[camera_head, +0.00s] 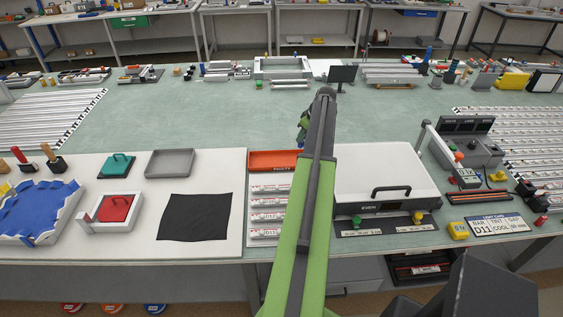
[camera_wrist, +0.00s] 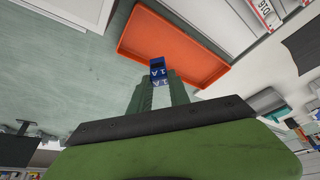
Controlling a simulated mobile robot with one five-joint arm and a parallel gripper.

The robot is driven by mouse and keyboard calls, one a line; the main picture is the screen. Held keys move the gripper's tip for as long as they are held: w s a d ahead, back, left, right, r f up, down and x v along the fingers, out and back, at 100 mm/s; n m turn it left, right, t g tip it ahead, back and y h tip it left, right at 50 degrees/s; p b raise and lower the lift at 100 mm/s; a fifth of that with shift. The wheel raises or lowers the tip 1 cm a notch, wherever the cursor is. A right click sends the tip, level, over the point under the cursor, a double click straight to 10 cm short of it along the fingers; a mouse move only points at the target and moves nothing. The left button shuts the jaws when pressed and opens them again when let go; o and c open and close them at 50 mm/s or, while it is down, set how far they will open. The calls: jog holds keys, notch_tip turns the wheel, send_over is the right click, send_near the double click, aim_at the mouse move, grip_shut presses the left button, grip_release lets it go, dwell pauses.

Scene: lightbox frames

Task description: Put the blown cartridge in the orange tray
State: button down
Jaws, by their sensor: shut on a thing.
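My gripper (camera_wrist: 158,88) is shut on a small blue cartridge (camera_wrist: 157,65) with white "1A" lettering. In the wrist view the cartridge overlaps the near edge of the orange tray (camera_wrist: 185,50); I cannot tell its height above it. The tray looks empty where it shows. In the head view the orange tray (camera_head: 262,160), with a label on its front, lies left of my arm, which hides its right end.
Labelled white strips (camera_head: 268,202) lie in front of the orange tray. A grey tray (camera_head: 170,163) and a black mat (camera_head: 196,216) lie to the left. A white box with a black handle (camera_head: 380,165) stands to the right. The green bench behind the tray is clear.

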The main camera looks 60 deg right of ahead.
jog(key=w+a+f+b, duration=0.2)
jog(key=f, duration=0.1)
jog(key=w+a+f+b, duration=0.2)
jog(key=f+b, duration=0.1)
jog(key=w+a+f+b, duration=0.2)
jog(key=f+b, duration=0.1)
jog(key=shift+a+f, duration=0.15)
jog(key=shift+f, duration=0.25)
jog(key=shift+r, duration=0.2)
jog(key=shift+f, duration=0.1)
jog(key=c, duration=1.2)
grip_release()
jog(key=shift+c, duration=0.2)
